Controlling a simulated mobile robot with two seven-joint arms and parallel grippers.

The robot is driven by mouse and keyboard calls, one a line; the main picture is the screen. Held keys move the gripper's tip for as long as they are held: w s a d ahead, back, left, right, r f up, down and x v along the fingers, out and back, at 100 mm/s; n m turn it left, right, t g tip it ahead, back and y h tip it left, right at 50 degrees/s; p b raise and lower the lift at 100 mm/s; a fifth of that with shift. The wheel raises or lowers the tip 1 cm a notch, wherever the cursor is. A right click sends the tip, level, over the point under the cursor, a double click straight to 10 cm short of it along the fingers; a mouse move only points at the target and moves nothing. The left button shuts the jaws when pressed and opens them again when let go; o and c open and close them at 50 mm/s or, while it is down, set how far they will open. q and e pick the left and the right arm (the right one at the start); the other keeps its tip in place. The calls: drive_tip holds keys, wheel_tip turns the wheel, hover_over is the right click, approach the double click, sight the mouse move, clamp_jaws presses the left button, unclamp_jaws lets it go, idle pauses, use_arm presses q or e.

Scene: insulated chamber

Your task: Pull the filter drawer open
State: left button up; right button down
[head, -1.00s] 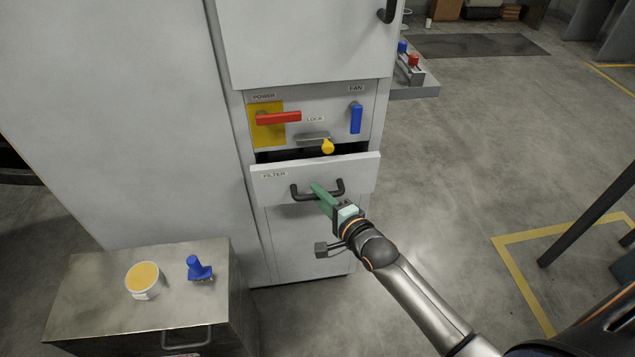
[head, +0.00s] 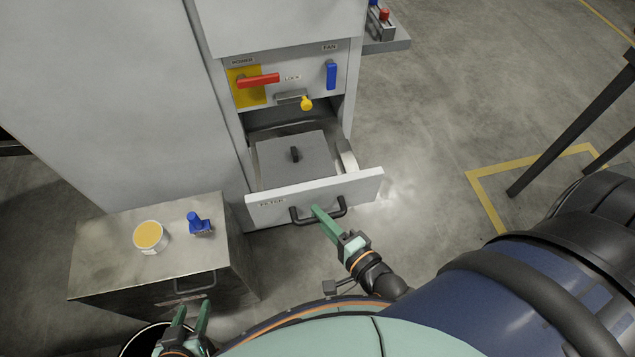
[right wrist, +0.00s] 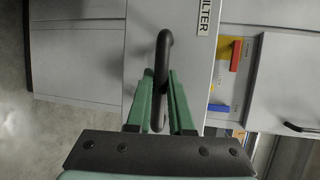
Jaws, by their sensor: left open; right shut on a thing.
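The filter drawer (head: 355,190) is pulled well out of the grey cabinet, and its inside shows. A grey panel with a small black handle (head: 294,154) lies in it, with a pale roll-like piece (head: 346,156) at its right. My right gripper (head: 318,212) is shut on the black drawer handle (head: 335,213). In the right wrist view the green fingers (right wrist: 161,100) are on either side of the handle bar (right wrist: 163,60), beside the FILTER label. My left gripper (head: 193,312) is open and empty at the bottom left, in front of the low metal cabinet.
Above the drawer are a red power lever (head: 258,81), a yellow lock knob (head: 306,104) and a blue fan switch (head: 331,75). A low metal cabinet (head: 110,235) at left carries a tub (head: 149,237) and a blue-handled tool (head: 198,224). Floor right of the drawer is clear.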

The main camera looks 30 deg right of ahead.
drive_tip(key=shift+s, duration=0.2)
drive_tip(key=c, duration=0.8)
unclamp_jaws()
drive_tip(key=shift+s, duration=0.1)
drive_tip(key=v, duration=0.7)
drive_tip(key=shift+s, duration=0.15)
